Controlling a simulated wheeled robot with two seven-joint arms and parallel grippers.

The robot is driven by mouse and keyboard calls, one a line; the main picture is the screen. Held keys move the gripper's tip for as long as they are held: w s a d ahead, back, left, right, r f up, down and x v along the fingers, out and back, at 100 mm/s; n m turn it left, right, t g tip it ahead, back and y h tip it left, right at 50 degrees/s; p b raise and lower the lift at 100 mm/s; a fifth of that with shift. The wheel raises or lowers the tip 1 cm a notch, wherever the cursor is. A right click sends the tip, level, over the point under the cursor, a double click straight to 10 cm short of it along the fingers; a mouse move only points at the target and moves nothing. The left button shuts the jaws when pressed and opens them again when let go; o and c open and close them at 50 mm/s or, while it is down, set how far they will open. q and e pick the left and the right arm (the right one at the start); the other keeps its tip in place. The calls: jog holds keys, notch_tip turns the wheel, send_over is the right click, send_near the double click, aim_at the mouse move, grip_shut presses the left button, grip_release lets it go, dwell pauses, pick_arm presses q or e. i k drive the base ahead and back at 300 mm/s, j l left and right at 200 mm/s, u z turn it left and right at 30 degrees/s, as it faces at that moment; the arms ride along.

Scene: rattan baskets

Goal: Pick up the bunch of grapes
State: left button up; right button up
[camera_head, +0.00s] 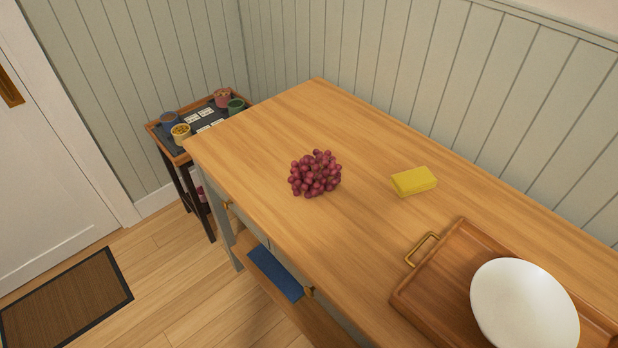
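A bunch of dark red grapes (315,174) lies on the wooden table (270,130), left of the table's middle in the head view. Nothing touches it and it is fully visible. Neither of my grippers shows in the head view.
A yellow block like a sponge (414,181) lies right of the grapes. A wooden tray (429,279) with a brass handle holds a white bowl or plate (524,306) at lower right. A small side table (153,128) with several pots stands behind at left. Bare tabletop surrounds the grapes.

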aim_at(303, 178)
jog(key=j+z, duration=0.1)
jog(key=z, duration=0.3)
jog(key=j+z, duration=0.1)
jog(key=z, duration=0.3)
jog(key=j+z, duration=0.1)
jog(key=z, duration=0.25)
jog(key=j+z, duration=0.1)
jog(key=z, duration=0.3)
jog(key=k+j+z, duration=0.2)
jog(key=j+z, duration=0.15)
jog(key=j, duration=0.15)
jog(key=k+j+z, duration=0.65)
jog(key=j, duration=0.15)
jog(key=k+j, duration=0.7)
jog(key=j+z, duration=0.05)
